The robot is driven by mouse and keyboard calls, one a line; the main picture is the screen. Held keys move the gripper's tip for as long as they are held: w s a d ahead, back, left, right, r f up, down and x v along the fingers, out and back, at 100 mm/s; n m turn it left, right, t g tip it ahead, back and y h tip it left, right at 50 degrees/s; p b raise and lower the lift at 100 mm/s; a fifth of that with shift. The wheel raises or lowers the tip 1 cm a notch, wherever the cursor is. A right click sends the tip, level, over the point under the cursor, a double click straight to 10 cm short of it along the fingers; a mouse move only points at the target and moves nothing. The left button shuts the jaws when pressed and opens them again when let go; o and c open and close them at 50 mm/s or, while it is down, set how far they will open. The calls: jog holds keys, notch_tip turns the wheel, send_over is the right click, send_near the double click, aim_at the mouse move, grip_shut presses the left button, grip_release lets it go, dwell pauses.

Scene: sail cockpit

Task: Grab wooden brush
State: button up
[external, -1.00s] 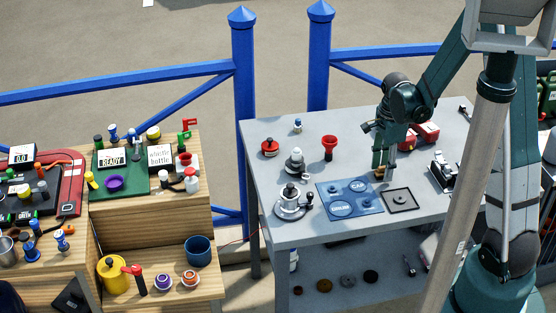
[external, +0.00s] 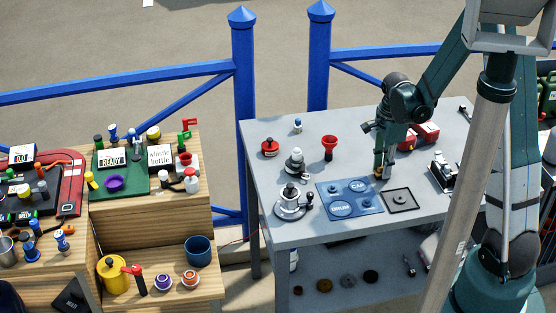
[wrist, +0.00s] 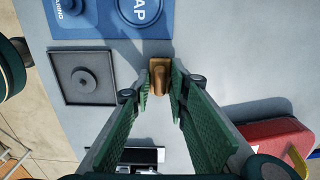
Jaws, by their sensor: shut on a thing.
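The wooden brush (wrist: 160,80) is a small brown piece seen between my fingertips in the wrist view. It stands on the grey table, just off the corner of the blue mat. My gripper (wrist: 161,92) is shut on it, with a green finger on each side. In the external view my gripper (external: 381,174) points down at the table top, and only a bit of the brush (external: 379,177) shows at the fingertips. I cannot tell whether the brush is lifted off the table.
The blue mat (external: 340,209) with round marked spots and a black square tray (external: 413,199) lie close by. A red box (external: 427,132) stands behind my gripper. A black and white device (external: 445,177) is to the right. A red funnel (external: 329,146) stands to the left.

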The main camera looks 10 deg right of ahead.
jog(key=shift+r, duration=0.15)
jog(key=shift+r+p, duration=0.5)
jog(key=shift+r, duration=4.4)
jog(key=shift+d, duration=0.1)
